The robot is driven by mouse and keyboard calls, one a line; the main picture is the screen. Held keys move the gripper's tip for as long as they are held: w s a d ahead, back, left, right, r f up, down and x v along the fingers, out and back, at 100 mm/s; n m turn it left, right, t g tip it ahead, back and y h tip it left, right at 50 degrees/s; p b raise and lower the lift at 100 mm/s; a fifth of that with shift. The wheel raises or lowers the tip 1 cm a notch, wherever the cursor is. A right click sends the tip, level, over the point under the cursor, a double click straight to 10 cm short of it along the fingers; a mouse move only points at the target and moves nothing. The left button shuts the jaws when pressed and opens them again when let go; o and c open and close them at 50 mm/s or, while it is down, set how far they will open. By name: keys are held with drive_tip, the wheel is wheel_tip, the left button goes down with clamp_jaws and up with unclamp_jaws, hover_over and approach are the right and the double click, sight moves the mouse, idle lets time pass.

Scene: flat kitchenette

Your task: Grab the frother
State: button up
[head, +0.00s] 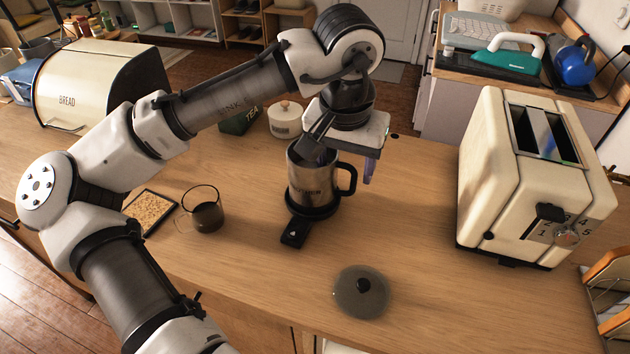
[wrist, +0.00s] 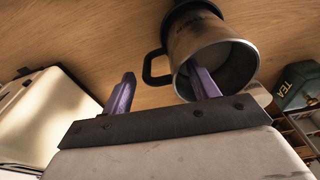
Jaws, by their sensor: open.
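The frother (head: 312,187) is a steel jug with a black handle and a black base, upright on the wooden counter. Its open mouth and handle also show in the wrist view (wrist: 192,38). My gripper (head: 345,170) is open above it, with purple fingers. In the wrist view, my gripper (wrist: 164,86) has one finger overlapping the jug's mouth and the other left of the handle, out over the counter. The handle shows between them. In the head view one finger hangs right of the handle; the other is hidden. I cannot tell whether either touches the jug.
A round glass lid (head: 360,293) lies in front of the frother. A glass cup with dark liquid (head: 207,216) stands to its left. A cream toaster (head: 520,185) is at right. A white lidded pot (head: 285,119) and green tea box (head: 238,121) stand behind.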

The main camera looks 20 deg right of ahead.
drive_tip(key=f, duration=0.4)
drive_tip(key=shift+w+d, duration=0.1)
drive_tip(key=shift+d, duration=0.2)
clamp_jaws()
